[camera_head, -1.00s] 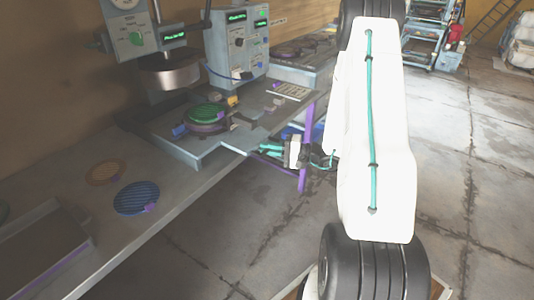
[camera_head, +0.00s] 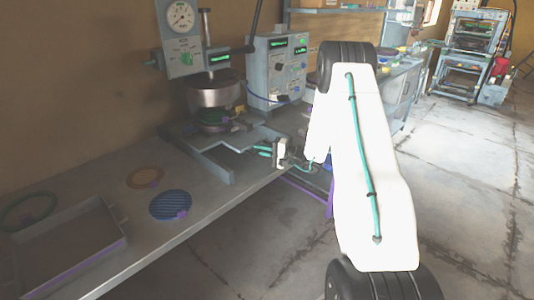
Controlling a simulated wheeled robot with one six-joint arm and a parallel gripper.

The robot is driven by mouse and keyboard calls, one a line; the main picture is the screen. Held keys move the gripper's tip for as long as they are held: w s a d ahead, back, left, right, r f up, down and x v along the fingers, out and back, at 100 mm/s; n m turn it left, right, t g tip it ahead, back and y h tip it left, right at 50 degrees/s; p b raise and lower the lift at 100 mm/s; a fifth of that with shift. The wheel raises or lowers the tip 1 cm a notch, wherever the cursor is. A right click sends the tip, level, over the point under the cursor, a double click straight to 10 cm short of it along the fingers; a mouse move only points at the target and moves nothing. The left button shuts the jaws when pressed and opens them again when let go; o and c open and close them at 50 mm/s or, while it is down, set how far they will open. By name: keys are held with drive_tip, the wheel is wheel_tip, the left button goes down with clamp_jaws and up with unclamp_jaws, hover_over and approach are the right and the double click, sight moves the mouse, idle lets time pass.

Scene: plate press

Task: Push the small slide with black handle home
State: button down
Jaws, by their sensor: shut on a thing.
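A blue ribbed disc (camera_head: 170,204), a tan disc (camera_head: 145,177) and a grey tray (camera_head: 70,255) lie on the bench at left. A control box (camera_head: 276,68) stands behind the press. Open floor lies to the right.

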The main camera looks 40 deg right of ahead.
drive_tip(key=shift+w+r, duration=0.1)
drive_tip(key=shift+w, duration=0.1)
drive_tip(key=c, duration=1.5)
unclamp_jaws()
drive_tip(key=shift+w+a, duration=0.1)
drive_tip(key=v, duration=0.8)
